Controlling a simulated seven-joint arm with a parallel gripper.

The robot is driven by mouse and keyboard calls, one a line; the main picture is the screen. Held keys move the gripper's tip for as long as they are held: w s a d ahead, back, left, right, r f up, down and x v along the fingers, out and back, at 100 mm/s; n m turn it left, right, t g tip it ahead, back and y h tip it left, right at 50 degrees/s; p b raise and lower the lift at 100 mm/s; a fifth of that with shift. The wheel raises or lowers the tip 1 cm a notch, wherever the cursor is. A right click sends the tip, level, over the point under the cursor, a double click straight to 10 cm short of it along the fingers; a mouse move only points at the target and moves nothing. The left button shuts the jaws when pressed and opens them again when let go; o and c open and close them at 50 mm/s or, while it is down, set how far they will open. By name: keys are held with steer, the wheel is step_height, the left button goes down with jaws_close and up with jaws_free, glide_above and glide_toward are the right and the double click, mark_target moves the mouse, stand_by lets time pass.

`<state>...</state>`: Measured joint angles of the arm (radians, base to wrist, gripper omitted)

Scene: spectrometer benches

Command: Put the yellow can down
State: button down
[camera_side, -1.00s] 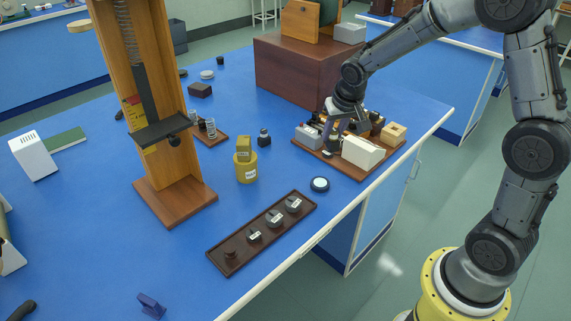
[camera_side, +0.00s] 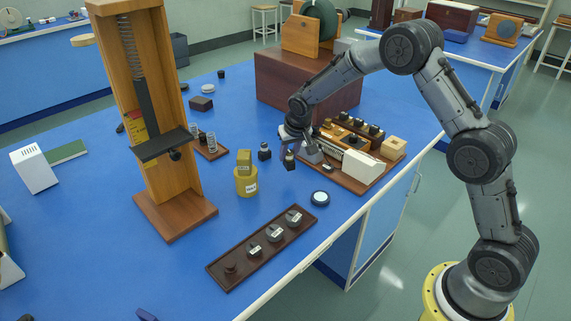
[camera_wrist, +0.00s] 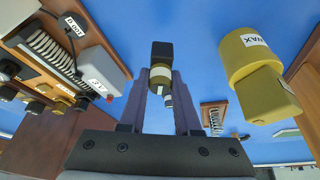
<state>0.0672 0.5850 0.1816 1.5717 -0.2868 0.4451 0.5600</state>
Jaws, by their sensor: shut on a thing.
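The yellow can (camera_side: 246,187), labelled WAX, stands on the blue bench with a yellow block (camera_side: 244,162) on its top. In the wrist view the can (camera_wrist: 243,59) and block (camera_wrist: 267,95) are at the right, outside my fingers. My gripper (camera_side: 288,151) is right of the can and apart from it. It is shut on a small dark-and-brass object (camera_side: 289,162); in the wrist view this object (camera_wrist: 160,74) is between my purple fingers (camera_wrist: 160,88). I cannot tell whether its lower end touches the bench.
A small dark bottle (camera_side: 264,151) stands between can and gripper. A wooden instrument board (camera_side: 371,182) is at the right and a tall wooden stand (camera_side: 175,212) at the left. A dark tray of weights (camera_side: 243,262) and a round disc (camera_side: 320,198) are in front.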

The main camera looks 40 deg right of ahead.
mark_target(285, 164)
steer(key=shift+w+d+f, duration=0.1)
steer(key=shift+w+f, duration=0.55)
steer(key=shift+f, duration=0.1)
steer(key=shift+w+f, duration=0.15)
steer(key=shift+f, duration=1.5)
steer(key=shift+f, duration=0.15)
steer(key=c, duration=0.6)
jaws_free()
steer(key=shift+r, duration=0.35)
steer(key=v, duration=1.1)
steer(key=shift+s+r, duration=0.25)
steer(key=shift+r, duration=0.1)
